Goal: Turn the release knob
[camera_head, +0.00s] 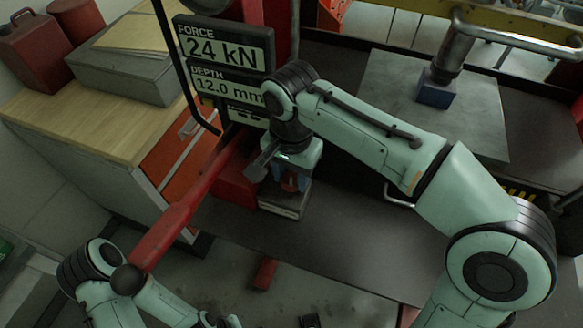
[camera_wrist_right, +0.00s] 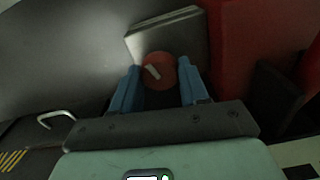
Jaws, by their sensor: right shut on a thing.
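The release knob (camera_wrist_right: 158,71) is round and red with a pale bar mark on its face. It sits in front of a grey block (camera_wrist_right: 170,35) in the right wrist view. In the head view the knob (camera_head: 291,184) shows small beneath my right wrist, partly covered by the fingers. My right gripper (camera_wrist_right: 157,82) has its blue fingers on either side of the knob and is shut on it. My left arm is at the bottom left of the head view. Its gripper (camera_head: 220,320) is cut by the lower edge, and its jaws are unclear.
A long red lever (camera_head: 180,212) with a black ball end slants between my arms. A display (camera_head: 225,55) reads 24 kN and 12.0 mm. A wooden-topped cabinet (camera_head: 85,115) stands left. A blue block (camera_head: 436,92) lies on a grey plate (camera_head: 395,85) at right.

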